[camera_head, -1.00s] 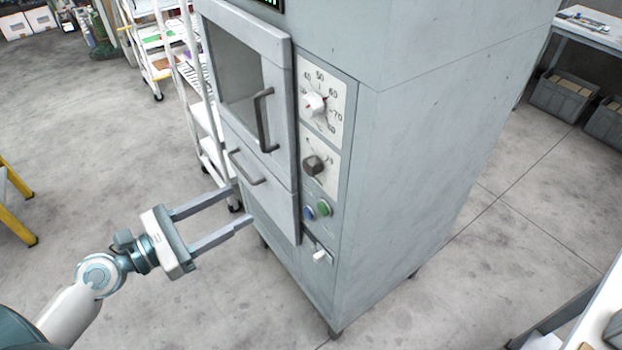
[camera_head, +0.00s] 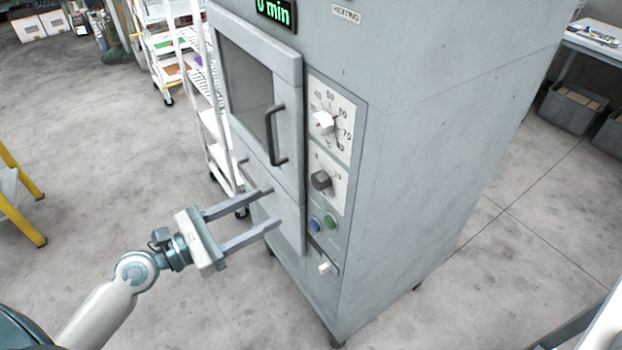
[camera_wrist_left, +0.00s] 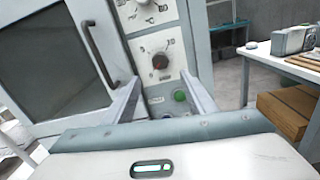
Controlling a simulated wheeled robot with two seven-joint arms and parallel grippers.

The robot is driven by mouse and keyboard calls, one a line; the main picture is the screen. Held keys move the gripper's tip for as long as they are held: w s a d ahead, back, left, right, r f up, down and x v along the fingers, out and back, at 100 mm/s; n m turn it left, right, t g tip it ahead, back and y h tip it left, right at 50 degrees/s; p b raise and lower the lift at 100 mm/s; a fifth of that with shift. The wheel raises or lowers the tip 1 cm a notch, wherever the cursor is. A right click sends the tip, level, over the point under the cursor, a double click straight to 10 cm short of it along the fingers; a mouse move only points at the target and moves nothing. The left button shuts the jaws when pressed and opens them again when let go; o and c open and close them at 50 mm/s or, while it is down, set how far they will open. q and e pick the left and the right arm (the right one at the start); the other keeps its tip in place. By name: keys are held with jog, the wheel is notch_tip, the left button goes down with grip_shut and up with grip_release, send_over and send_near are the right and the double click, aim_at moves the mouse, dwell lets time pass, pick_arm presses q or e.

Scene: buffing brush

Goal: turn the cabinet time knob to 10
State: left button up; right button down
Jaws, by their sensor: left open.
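The grey cabinet (camera_head: 420,150) stands in the middle of the head view. Its dark time knob (camera_head: 321,180) is on the lower white dial plate, and it also shows in the left wrist view (camera_wrist_left: 160,61), ahead of the fingers. A white knob (camera_head: 322,122) with a temperature scale sits above it. The green display (camera_head: 273,11) ends in "0 min". My left gripper (camera_head: 272,207) is open and empty, left of the time knob and a little lower in the head view, apart from it. My right gripper is not in view.
The cabinet door has a dark vertical handle (camera_head: 273,135). A white rack (camera_head: 212,120) stands left of the cabinet.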

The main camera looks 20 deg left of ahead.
aim_at(315, 183)
pick_arm(q)
jog(key=p+x, duration=0.4)
jog(key=x, duration=0.8)
jog(key=shift+w+d, duration=0.35)
jog(key=shift+w, duration=0.05)
jog(key=shift+c, duration=0.6)
jog(key=c, duration=0.9)
